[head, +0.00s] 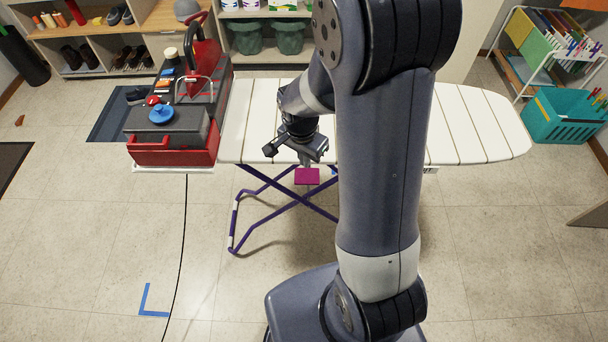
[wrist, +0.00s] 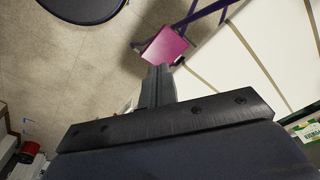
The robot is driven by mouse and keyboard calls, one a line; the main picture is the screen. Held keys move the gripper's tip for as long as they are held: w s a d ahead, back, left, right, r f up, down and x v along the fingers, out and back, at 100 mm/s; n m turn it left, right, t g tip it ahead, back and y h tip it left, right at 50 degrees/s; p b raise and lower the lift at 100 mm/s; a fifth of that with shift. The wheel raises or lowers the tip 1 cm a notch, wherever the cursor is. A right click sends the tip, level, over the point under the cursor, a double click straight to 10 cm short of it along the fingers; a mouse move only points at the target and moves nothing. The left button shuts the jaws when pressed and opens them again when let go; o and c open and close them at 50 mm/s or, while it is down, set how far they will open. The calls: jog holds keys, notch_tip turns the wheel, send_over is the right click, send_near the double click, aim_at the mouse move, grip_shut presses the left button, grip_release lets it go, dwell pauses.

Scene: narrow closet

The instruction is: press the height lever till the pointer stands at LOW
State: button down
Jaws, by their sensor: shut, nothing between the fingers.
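The ironing board (head: 470,120) has a white striped top on crossed purple legs (head: 240,215). The height lever shows as a magenta paddle (head: 307,176) under the board's near edge, left of my arm. It also shows in the wrist view (wrist: 166,46), just beyond my fingertips. My gripper (head: 306,163) is shut and empty, its tips right at the paddle. I cannot tell whether they touch it. A small pale plate (head: 431,169) on the board's near edge is partly hidden by my arm. I cannot make out the pointer or the LOW mark.
A teal basket (head: 560,118) and a white rack are at the right. Shoe shelves line the back.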

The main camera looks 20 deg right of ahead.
aim_at(307, 179)
jog(key=shift+f, duration=0.1)
jog(key=shift+w+d+f+b, duration=0.1)
jog(key=shift+d+f+b, duration=0.05)
jog(key=shift+f+b, duration=1.3)
jog(key=shift+w+d+f+b, duration=0.15)
jog(key=shift+f+b, duration=0.75)
jog(key=shift+f, duration=1.05)
jog(key=shift+s, duration=0.1)
